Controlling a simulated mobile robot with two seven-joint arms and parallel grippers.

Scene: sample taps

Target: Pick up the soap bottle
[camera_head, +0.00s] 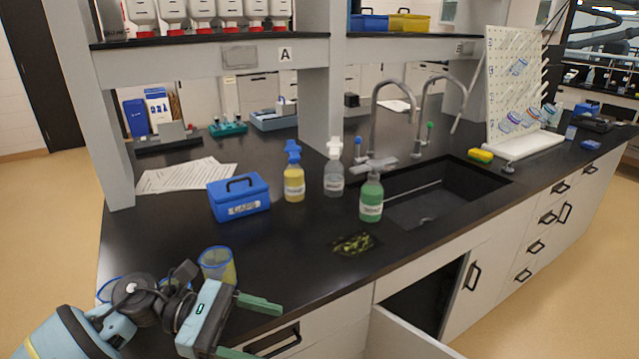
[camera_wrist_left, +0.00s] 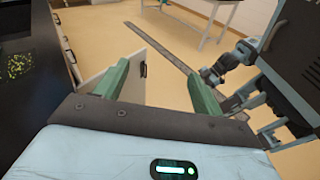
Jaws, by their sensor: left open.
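Three bottles stand upright on the black counter by the sink. A green bottle (camera_head: 371,199) with a grey pump top is at the sink's left edge and is the likeliest soap bottle, but its label is too small to read. A clear bottle (camera_head: 333,176) with a white top and a yellow bottle (camera_head: 294,183) with a blue top stand to its left. My left gripper (camera_head: 262,329) is open and empty at the counter's front left edge, well apart from the bottles. Its fingers also show in the left wrist view (camera_wrist_left: 157,76), over the floor.
A blue box (camera_head: 238,204) stands left of the bottles, and a yellowish cup (camera_head: 217,265) is close behind my left gripper. A green-yellow patch (camera_head: 354,244) lies in front of the green bottle. A cabinet door (camera_head: 405,337) hangs open below the sink (camera_head: 425,200).

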